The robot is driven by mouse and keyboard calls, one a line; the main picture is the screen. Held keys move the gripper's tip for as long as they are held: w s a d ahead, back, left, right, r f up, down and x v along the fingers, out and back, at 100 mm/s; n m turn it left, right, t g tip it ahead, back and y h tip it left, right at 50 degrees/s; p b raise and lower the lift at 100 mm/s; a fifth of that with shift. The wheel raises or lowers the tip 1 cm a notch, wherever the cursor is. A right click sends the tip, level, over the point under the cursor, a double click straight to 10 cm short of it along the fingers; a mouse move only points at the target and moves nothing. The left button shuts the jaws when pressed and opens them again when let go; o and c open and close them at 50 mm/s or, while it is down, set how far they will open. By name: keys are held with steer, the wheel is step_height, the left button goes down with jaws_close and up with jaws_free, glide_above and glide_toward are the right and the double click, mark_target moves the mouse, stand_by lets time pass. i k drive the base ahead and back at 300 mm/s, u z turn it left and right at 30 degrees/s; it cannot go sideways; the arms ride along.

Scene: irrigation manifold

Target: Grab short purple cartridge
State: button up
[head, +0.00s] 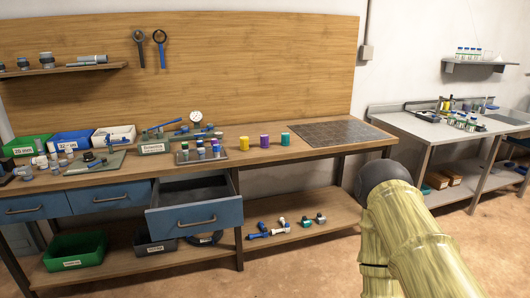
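A purple cartridge (264,141) stands upright on the wooden workbench, right of its middle. It is between a yellow cartridge (244,143) on its left and a teal cartridge (285,139) on its right, with gaps between them. All are small in the head view and look close in height. My arm (410,240) shows at the lower right, away from the bench. My gripper is not in view, so I cannot tell its state.
A dark tray (221,155) with several small fittings lies left of the cartridges. A dark grid mat (325,133) lies bare to their right. A blue drawer (196,216) stands open below the bench front. A steel table (420,127) is at the right.

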mark_target(264, 138)
steer(key=z, duration=1)
steer(key=i, duration=2.2)
steer(key=u, duration=0.75)
